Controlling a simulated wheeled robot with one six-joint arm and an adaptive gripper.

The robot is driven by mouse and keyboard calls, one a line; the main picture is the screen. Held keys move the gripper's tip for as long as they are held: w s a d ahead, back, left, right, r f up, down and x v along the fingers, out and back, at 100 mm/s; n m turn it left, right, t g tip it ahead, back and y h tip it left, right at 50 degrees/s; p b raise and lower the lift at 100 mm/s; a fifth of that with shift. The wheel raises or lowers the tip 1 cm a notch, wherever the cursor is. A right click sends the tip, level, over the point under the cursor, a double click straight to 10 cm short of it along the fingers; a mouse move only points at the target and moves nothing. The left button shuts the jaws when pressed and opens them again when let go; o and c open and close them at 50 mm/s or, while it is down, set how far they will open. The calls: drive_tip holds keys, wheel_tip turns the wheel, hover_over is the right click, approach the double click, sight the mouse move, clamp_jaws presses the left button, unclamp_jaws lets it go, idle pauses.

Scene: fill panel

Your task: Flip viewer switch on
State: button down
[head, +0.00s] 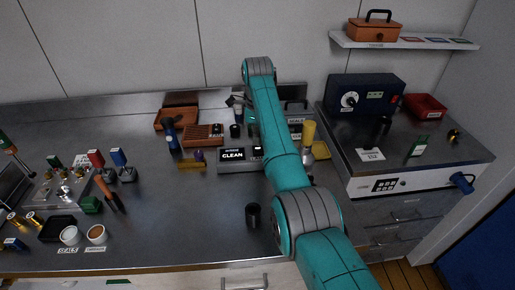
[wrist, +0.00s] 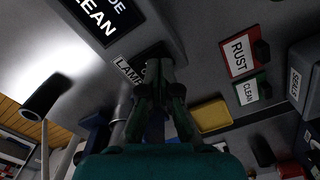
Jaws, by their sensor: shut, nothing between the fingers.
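The viewer (head: 228,168) is a grey box on the bench with a lit dark screen reading CLEAN (head: 233,155). At its right end a small dark part with a white label (head: 257,153) shows, next to my arm. In the wrist view, the screen (wrist: 102,18) is at top left and the LAMP label (wrist: 128,70) is beside my fingertips. My gripper (wrist: 160,88) is shut and empty, its dark fingers pointing at the area by that label. The fingers hide most of the switch, so its position and any contact cannot be told.
A black cup (head: 253,215) stands in front of the viewer. RUST (wrist: 240,52) and CLEAN (wrist: 250,92) tags show at right in the wrist view. The bench's front middle is mostly clear.

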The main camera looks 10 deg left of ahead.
drive_tip(key=shift+r, duration=2.95)
